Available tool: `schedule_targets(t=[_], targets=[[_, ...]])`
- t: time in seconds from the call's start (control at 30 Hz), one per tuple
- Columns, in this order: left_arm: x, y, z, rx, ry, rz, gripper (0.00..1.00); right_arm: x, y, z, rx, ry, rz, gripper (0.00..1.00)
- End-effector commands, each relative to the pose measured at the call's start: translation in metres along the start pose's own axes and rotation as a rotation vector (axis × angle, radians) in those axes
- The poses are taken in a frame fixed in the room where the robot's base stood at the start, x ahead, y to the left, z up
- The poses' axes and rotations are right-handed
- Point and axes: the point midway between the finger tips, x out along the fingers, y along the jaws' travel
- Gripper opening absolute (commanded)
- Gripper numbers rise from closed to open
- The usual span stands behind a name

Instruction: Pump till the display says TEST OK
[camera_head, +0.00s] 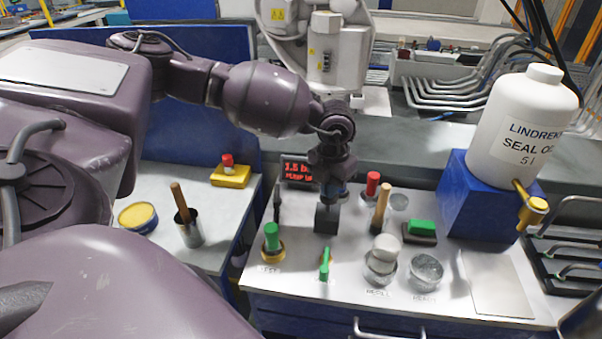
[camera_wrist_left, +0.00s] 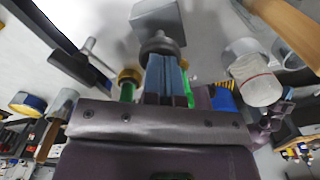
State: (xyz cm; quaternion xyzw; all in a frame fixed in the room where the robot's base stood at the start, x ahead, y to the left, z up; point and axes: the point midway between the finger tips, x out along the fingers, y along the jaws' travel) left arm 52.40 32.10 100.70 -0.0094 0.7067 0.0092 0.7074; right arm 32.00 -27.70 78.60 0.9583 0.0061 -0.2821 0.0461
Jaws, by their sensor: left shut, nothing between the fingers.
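The display (camera_head: 297,171) is a dark panel with red text at the back of the white worktop. Its upper line starts with "1.5 b"; the rest is hidden behind my left gripper and the lower line is not clearly readable. A grey block (camera_head: 326,220), seemingly the pump body, stands in front of it. In the left wrist view the block (camera_wrist_left: 157,18) has a dark round knob (camera_wrist_left: 161,45) on it. My left gripper (camera_head: 331,190) is shut and empty, pointing down right over the knob; I cannot tell whether they touch. My right gripper is not in view.
Green-handled parts (camera_head: 271,238) stand left and in front of the block. A wooden-handled tool (camera_head: 381,208), a red-capped part (camera_head: 373,184), a green-topped block (camera_head: 421,230) and metal cups (camera_head: 425,270) stand right. A white oil jug (camera_head: 520,125) sits on a blue box (camera_head: 478,200).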

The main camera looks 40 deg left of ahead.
Motion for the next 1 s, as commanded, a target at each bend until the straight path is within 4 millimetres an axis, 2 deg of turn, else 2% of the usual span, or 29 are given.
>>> schedule_targets(t=[0.57, 0.8, 1.0], targets=[[0.026, 0.000, 0.000, 0.000, 0.002, 0.001, 0.00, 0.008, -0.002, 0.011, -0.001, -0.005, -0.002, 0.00], [0.018, 0.000, 0.000, 0.000, 0.000, 0.001, 0.00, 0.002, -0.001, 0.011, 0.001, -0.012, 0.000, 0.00], [0.006, 0.000, 0.000, -0.001, -0.001, 0.001, 0.00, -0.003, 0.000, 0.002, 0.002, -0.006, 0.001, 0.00]])
